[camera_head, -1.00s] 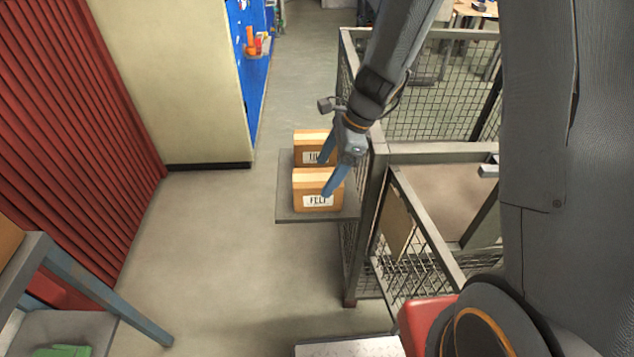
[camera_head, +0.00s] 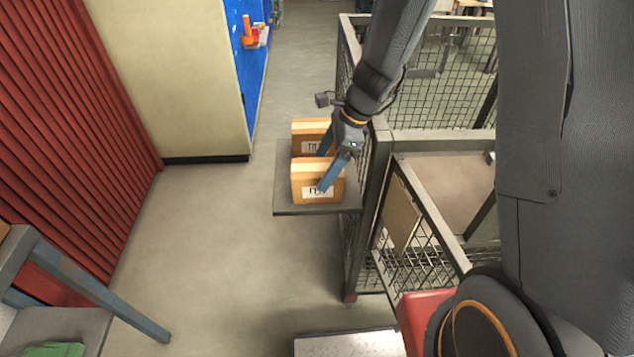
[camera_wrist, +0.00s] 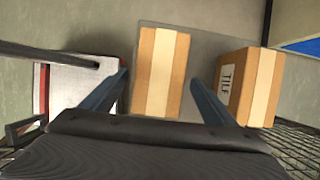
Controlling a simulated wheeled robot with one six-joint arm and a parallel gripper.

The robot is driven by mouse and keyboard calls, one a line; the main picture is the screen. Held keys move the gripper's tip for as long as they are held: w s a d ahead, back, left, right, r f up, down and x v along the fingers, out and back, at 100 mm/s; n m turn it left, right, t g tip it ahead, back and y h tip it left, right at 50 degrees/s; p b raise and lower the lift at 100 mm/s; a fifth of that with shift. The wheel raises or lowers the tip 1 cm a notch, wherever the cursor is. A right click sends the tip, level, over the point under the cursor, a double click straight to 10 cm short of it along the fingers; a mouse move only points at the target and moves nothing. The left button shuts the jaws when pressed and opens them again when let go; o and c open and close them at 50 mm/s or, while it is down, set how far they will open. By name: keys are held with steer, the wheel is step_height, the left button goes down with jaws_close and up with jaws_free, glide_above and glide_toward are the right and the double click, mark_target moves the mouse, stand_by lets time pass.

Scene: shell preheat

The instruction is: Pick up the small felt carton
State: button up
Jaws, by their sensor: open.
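The small felt carton (camera_head: 303,181) is a brown box with a pale tape strip and a white label, partly hidden by a finger. It stands on a grey shelf (camera_head: 290,211), in front of a similar carton (camera_head: 307,127). My gripper (camera_head: 321,171) is open, with its blue fingers reaching down around the felt carton. In the wrist view, the felt carton (camera_wrist: 160,65) sits between the two spread fingers (camera_wrist: 160,82), with a visible gap on each side. I see no grip on it.
The second carton (camera_wrist: 243,88) reads TILE in the wrist view and stands close beyond the right-hand finger. A wire mesh fence (camera_head: 353,235) borders the shelf on the right. Clear floor (camera_head: 215,240) lies to the left.

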mark_target(311, 184)
steer(key=x, duration=0.6)
steer(key=shift+s+a+f+p, duration=0.1)
steer(key=shift+a+f+p, duration=0.05)
steer(key=shift+a+p, duration=0.2)
steer(key=shift+a+f, duration=0.2)
steer(key=shift+f, duration=0.4)
steer(key=shift+f, duration=0.2)
steer(key=c, duration=1.3)
steer(key=shift+r, duration=0.1)
